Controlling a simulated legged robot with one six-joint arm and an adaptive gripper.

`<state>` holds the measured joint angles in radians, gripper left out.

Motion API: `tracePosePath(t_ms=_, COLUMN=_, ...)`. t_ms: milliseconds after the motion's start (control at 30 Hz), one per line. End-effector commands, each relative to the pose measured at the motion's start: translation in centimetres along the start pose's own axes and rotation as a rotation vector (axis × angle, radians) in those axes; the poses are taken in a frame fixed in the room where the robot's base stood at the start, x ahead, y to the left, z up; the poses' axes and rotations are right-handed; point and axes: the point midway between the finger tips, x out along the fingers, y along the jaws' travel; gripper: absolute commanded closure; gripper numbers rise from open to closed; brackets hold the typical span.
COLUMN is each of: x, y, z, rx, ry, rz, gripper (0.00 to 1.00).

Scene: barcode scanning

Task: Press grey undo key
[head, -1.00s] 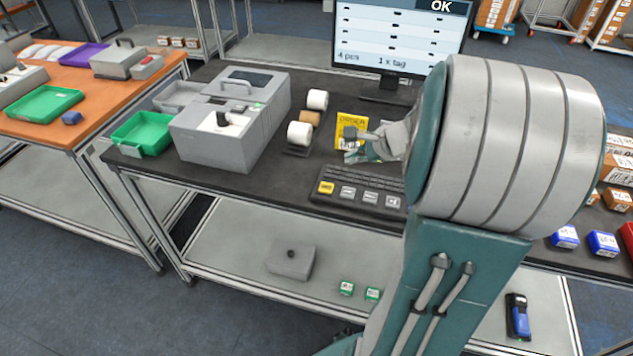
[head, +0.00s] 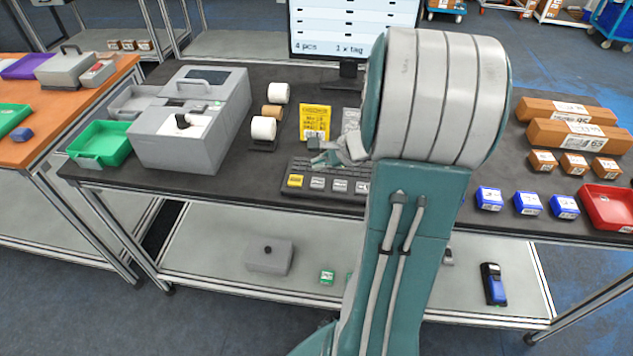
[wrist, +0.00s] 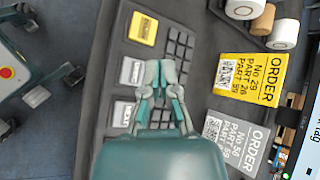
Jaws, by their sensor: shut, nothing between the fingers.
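A dark keypad (head: 328,170) lies near the front edge of the black table. Its front row has a yellow key (head: 295,181) at the left, also in the wrist view (wrist: 142,28), and several grey keys to its right. The first grey key (wrist: 132,70) and second grey key (wrist: 123,113) show in the wrist view; their labels are too small to read surely, so I cannot tell which is undo. My gripper (wrist: 160,72) is shut and empty, over the keypad beside the first grey key. In the head view my gripper (head: 325,159) covers part of the keypad's back; contact is unclear.
A yellow order card (head: 315,120) and a grey order card (wrist: 235,140) lie behind the keypad. Label rolls (head: 264,130) and a grey printer (head: 195,120) stand to the left. A monitor (head: 345,30) stands behind. Blue boxes (head: 528,203) and a red tray (head: 607,208) are at the right.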

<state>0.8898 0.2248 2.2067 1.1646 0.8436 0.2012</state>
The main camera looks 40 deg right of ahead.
Motion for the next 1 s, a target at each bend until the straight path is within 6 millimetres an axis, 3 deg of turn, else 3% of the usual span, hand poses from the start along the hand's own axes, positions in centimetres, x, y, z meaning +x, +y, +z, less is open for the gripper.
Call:
tracePosePath(t_ms=300, x=2.1, y=1.6, z=-1.5, rx=0.002, ry=0.000, rz=0.001, gripper=1.00)
tracePosePath(t_ms=1000, x=2.3, y=1.8, z=-1.6, rx=0.000, ry=0.000, rz=0.000, gripper=1.00)
